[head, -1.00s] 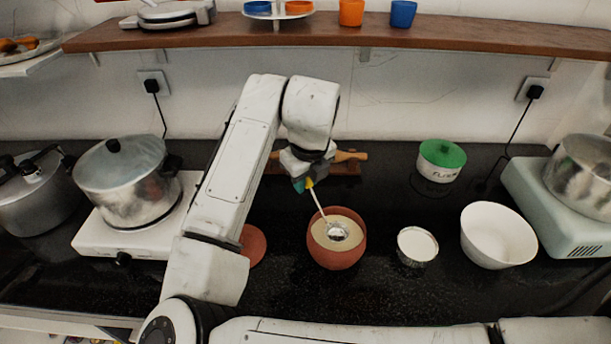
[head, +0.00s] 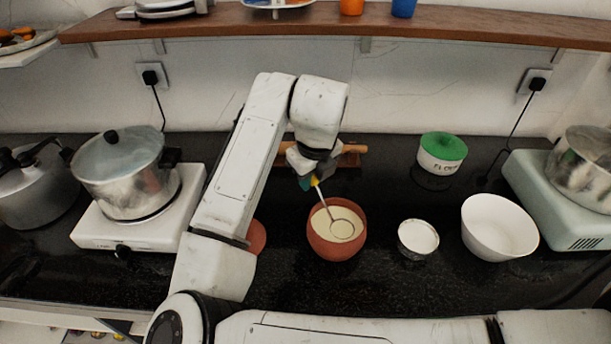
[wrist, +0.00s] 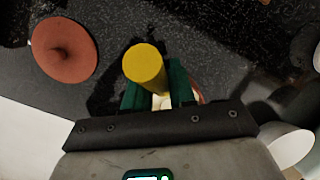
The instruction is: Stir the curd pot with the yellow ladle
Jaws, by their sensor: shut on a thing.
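The curd pot (head: 337,251) is a round terracotta pot on the black counter, holding pale cream curd. The yellow ladle (head: 315,182) slants down into it from the upper left. Its round metal bowl (head: 342,229) lies in the curd, which shows inside the bowl's rim. My gripper (head: 308,182) is above and behind the pot's left side, shut on the ladle's handle. In the wrist view, the yellow handle end (wrist: 145,65) stands between the green fingers of my gripper (wrist: 157,90). They hide most of the pot there.
A terracotta lid (head: 258,237) lies left of the pot, partly behind my arm. A small metal bowl (head: 418,252) and a white bowl (head: 499,228) stand to the right. A green-lidded container (head: 441,158) is behind them. A steel pot (head: 126,180) sits on the left stove.

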